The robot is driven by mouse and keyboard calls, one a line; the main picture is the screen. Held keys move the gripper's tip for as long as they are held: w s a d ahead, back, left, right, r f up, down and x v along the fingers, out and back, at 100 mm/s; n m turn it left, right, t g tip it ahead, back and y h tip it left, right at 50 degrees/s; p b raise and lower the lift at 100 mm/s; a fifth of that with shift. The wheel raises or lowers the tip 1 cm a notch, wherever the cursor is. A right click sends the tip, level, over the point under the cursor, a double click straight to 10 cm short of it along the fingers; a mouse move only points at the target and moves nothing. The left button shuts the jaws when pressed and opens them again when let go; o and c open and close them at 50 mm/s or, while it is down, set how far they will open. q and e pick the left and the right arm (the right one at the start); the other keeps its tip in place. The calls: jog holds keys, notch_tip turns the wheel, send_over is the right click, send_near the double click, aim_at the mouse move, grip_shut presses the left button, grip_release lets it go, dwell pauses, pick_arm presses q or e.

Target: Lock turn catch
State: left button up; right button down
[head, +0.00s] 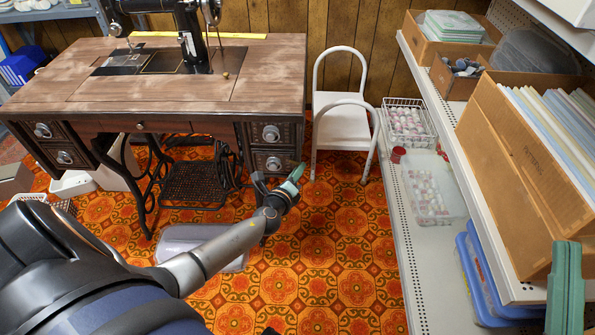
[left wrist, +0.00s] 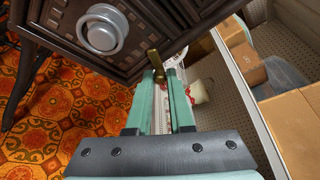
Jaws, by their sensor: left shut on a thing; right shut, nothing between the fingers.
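A small brass turn catch (left wrist: 155,61) sits at the edge of the dark drawer unit in the left wrist view. My left gripper (left wrist: 164,78) is shut on it between its teal fingers. In the head view my left gripper (head: 292,180) is at the lower right drawers (head: 273,162) of the treadle sewing table (head: 170,75), and the catch is too small to make out there. A round metal drawer knob (left wrist: 101,30) is left of the catch. My right gripper (head: 567,250) is shut and empty at the right edge of the head view.
A white metal chair (head: 341,121) stands right of the table. Shelves with cardboard boxes (head: 525,165) and a wire basket (head: 408,124) line the right side. A clear plastic bin (head: 190,240) lies under my left arm. Patterned floor in front of the chair is clear.

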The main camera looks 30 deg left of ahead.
pick_arm(q)
grip_shut()
pick_arm(e)
jog(key=s+r+n+y+b, duration=0.2)
jog(key=s+n+y+b, duration=0.1)
jog(key=s+y+b, duration=0.15)
pick_arm(q)
jog(key=n+t+b, duration=0.1)
jog(key=n+b, duration=0.1)
jog(key=b, duration=0.1)
jog(key=n+t+h+b, duration=0.1)
jog(key=n+b, duration=0.1)
jog(key=b, duration=0.1)
jog(key=shift+f+n+b, duration=0.15)
jog(key=shift+n+b, duration=0.15)
jog(key=shift+b, duration=0.1)
pick_arm(e)
notch_tip(320, 180, down, 8)
jog(key=a, duration=0.1)
jog(key=shift+w+a+g, duration=0.3)
jog(key=shift+w, duration=0.15)
jog(key=shift+r, duration=0.15)
pick_arm(q)
jog(key=o, duration=0.7)
grip_release()
